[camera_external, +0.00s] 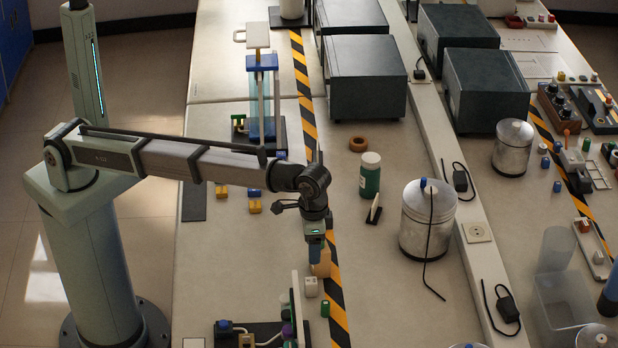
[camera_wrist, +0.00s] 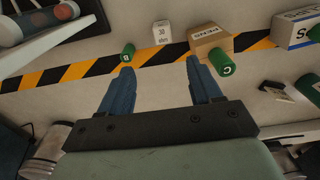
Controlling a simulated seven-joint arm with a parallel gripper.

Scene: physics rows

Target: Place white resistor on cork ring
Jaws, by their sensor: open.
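The white resistor (camera_external: 311,286) is a small white block on the bench near the hazard stripe. In the wrist view the white resistor (camera_wrist: 162,32) has dark lettering and lies beyond the gap between my fingertips. The cork ring (camera_external: 358,144) is a brown ring lying flat farther back on the bench, in front of a dark box; it is outside the wrist view. My gripper (camera_external: 316,258) points down beside the tan block, behind the resistor in the external view. In the wrist view my gripper (camera_wrist: 160,72) has its blue fingers apart with nothing between them.
A tan block (camera_wrist: 211,42) and green cylinders (camera_wrist: 128,54) (camera_wrist: 221,65) sit close to my fingers. A green bottle (camera_external: 370,175), a small dark stand with a white piece (camera_external: 374,210) and a metal canister (camera_external: 428,225) stand to the right. Bench around the ring is mostly clear.

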